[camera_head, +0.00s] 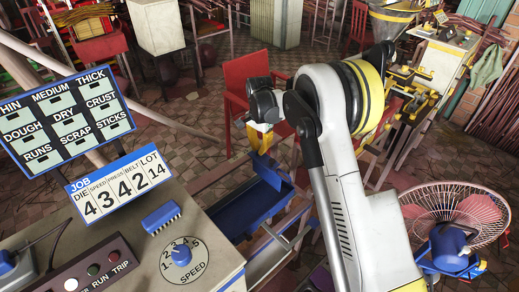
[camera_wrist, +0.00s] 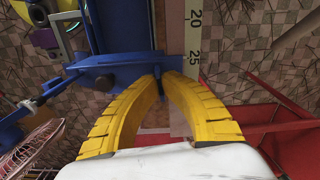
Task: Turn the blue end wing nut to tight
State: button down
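My gripper (camera_wrist: 161,82) has yellow fingers that curve in towards each other, with a narrow gap between the tips. I see nothing clearly held there. In the head view my gripper (camera_head: 261,140) hangs above a blue trough (camera_head: 238,221). In the wrist view a blue end plate (camera_wrist: 110,76) lies just beyond the fingertips. A blue rod with small fittings (camera_wrist: 42,97) sticks out to its left, apart from the fingers. I cannot tell for sure which blue piece is the end wing nut, or how tight it is.
A ruler strip (camera_wrist: 193,45) runs beside the blue frame. A red chair (camera_head: 243,85) stands behind my gripper. A caged fan (camera_head: 455,215) is at right. The control cabinet (camera_head: 175,205) with a speed dial (camera_head: 181,256) and job card (camera_head: 118,187) is at left.

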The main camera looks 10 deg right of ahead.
jog(key=c, duration=1.6)
grip_release()
notch_tip(320, 180, up, 12)
